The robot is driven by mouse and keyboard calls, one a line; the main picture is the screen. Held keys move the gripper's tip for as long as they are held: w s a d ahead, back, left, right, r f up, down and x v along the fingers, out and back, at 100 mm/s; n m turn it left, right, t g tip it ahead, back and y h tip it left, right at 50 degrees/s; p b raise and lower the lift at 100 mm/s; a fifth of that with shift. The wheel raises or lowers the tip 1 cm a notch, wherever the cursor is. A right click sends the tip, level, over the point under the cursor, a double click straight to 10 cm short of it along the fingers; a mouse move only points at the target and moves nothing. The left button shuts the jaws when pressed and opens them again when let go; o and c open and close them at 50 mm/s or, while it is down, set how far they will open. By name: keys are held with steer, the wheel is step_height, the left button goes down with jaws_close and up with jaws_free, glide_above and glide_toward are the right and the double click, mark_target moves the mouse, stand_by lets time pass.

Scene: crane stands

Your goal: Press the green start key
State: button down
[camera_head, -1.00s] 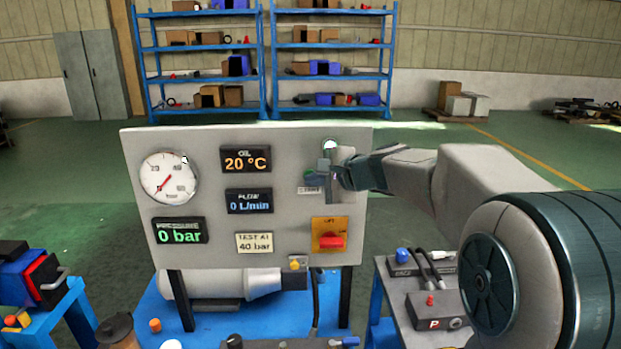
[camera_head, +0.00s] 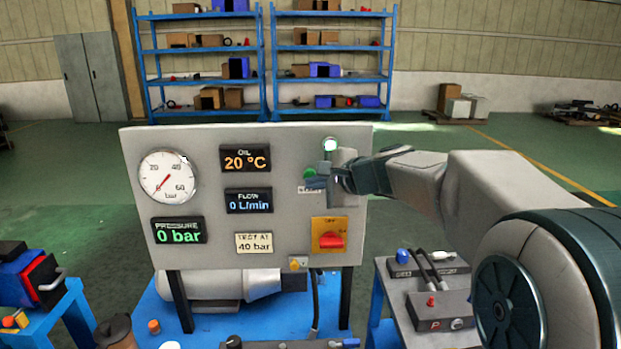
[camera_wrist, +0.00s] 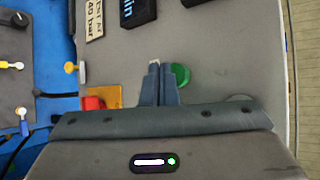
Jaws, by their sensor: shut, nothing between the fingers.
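The green start key (camera_head: 310,176) is a round green button on the right part of the grey panel (camera_head: 215,142), above a small label that is partly hidden. It also shows in the wrist view (camera_wrist: 181,75), just right of my fingertips. My gripper (camera_head: 327,172) is shut and empty, its tips in front of the panel and beside the key. In the wrist view the closed fingertips (camera_wrist: 155,67) lie next to the key's left edge and overlap it slightly. I cannot tell whether they touch it.
A gauge (camera_head: 167,177) and displays reading 20 °C, 0 L/min and 0 bar fill the panel's left. A control box (camera_head: 438,309) stands lower right. Blue shelves (camera_head: 266,70) are far behind.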

steer(key=s+b, duration=0.1)
steer(key=s, duration=0.4)
steer(key=shift+b, duration=0.3)
stand_by(0.4)
steer(key=s+d+f+n+g+h, duration=0.2)
steer(key=s+d+f+n, duration=0.1)
steer(key=s+f, duration=0.3)
steer(key=s+d+f+n+g+h, duration=0.2)
steer(key=s+f+n, duration=0.4)
steer(key=s, duration=0.5)
steer(key=s+d+f+n+g+h, duration=0.3)
steer(key=s+d+f+n+h, duration=0.1)
steer(key=s+f, duration=0.3)
steer(key=shift+s+d+f+n, duration=0.3)
steer(key=shift+s+d+f, duration=0.05)
steer(key=shift+s+d, duration=0.4)
steer(key=shift+d, duration=0.1)
